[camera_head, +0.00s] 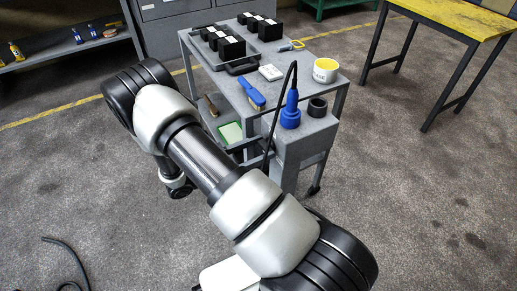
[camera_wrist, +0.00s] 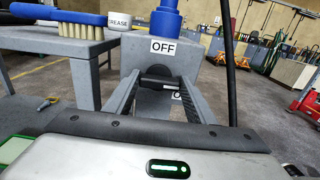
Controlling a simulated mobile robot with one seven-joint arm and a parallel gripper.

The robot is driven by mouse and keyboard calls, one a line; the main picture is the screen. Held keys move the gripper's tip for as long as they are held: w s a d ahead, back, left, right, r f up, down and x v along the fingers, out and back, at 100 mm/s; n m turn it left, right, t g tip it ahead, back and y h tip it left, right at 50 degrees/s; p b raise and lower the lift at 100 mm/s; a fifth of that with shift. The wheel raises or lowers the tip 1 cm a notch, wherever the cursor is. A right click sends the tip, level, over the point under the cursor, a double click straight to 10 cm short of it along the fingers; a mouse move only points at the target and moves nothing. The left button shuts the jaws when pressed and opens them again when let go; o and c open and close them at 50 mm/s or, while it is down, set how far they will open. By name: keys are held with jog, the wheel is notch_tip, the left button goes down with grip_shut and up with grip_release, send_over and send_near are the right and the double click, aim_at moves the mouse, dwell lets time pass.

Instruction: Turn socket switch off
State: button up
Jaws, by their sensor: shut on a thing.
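In the wrist view a grey socket box (camera_wrist: 190,75) stands ahead with a white OFF label (camera_wrist: 162,47) on its front. Below the label is a black switch knob (camera_wrist: 158,72). My gripper (camera_wrist: 158,82) has its two fingers closed on either side of this knob. A second white label (camera_wrist: 177,96), mostly hidden by a finger, sits lower. A blue plug (camera_wrist: 166,18) stands in the box's top, and it also shows in the head view (camera_head: 290,110) with its black cable. My arm hides most of the gripper in the head view.
A yellow-topped table (camera_head: 455,15) stands at the right. A black cable hangs close to my right finger. The floor around is largely clear.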

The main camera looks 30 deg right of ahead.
jog(key=shift+n, duration=0.4)
jog(key=n+p, duration=0.2)
jog(key=n, duration=0.1)
jog(key=shift+w+r+n, duration=0.1)
jog(key=shift+n, duration=0.3)
jog(key=n+p, duration=0.1)
jog(key=n, duration=0.3)
jog(key=shift+w, duration=0.1)
jog(key=n+p, duration=0.1)
jog(key=n, duration=0.6)
jog(key=n+p, duration=0.1)
jog(key=n, duration=0.1)
jog(key=shift+w+f, duration=0.1)
jog(key=shift+f, duration=0.1)
jog(key=shift+n, duration=0.3)
jog(key=o, duration=1)
jog(key=shift+o, duration=0.2)
jog(key=shift+a, duration=0.15)
